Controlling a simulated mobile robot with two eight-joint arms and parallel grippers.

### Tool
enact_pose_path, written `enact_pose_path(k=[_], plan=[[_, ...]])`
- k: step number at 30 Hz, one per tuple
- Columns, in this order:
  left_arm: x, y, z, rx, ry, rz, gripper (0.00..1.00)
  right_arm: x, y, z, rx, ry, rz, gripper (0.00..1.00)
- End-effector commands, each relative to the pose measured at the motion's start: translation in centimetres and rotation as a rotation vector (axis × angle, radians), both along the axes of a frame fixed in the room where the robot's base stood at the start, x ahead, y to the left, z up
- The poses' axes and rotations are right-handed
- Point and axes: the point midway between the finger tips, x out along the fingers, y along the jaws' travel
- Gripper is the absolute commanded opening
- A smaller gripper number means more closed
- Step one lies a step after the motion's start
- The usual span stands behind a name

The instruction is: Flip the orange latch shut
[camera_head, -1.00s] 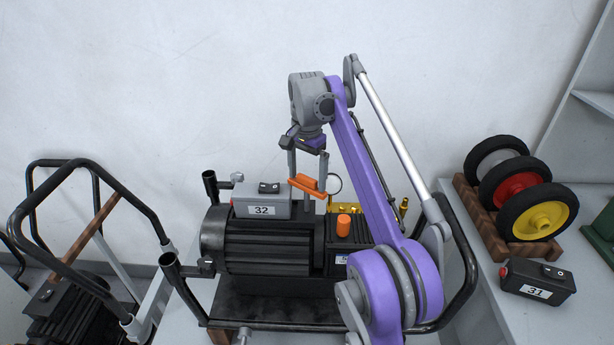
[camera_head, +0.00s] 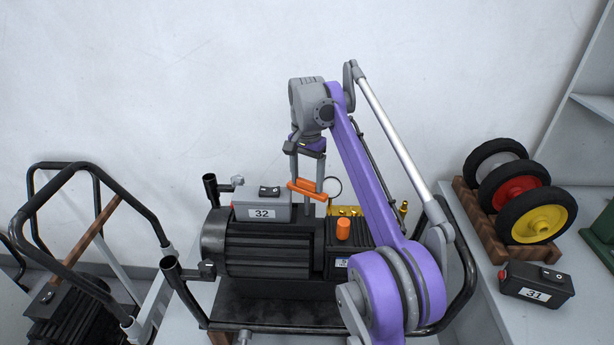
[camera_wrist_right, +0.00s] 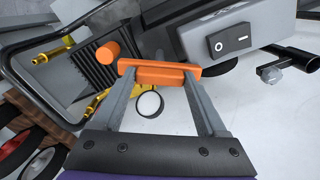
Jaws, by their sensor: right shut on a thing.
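The orange latch (camera_head: 305,190) is at the right end of the grey box numbered 32 (camera_head: 262,211), on top of the black motor (camera_head: 268,250). My right gripper (camera_head: 307,196) comes down from above and is shut on the latch. In the right wrist view the latch (camera_wrist_right: 160,72) lies across the two fingertips of the gripper (camera_wrist_right: 160,82). Part of the latch is hidden by the fingers. My left gripper is not in view.
An orange cap (camera_head: 343,229) and brass fittings (camera_head: 345,210) sit just right of the latch. Black frame tubes (camera_head: 172,262) surround the motor. Wheels (camera_head: 535,217) on a wooden rack and a box numbered 31 (camera_head: 537,285) stand at the right.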

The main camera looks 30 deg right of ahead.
Motion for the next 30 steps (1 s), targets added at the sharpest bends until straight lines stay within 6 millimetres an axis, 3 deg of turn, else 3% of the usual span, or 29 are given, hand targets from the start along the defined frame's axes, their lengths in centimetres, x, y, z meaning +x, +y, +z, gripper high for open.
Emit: enact_pose_path(k=[18, 30], plan=[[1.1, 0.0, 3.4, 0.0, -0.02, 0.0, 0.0, 0.0, 0.0, 0.2, -0.001, -0.001, 0.421, 0.19], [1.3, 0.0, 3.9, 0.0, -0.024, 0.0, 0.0, 0.0, 0.0, 0.1, -0.002, -0.001, 0.515, 0.19]])
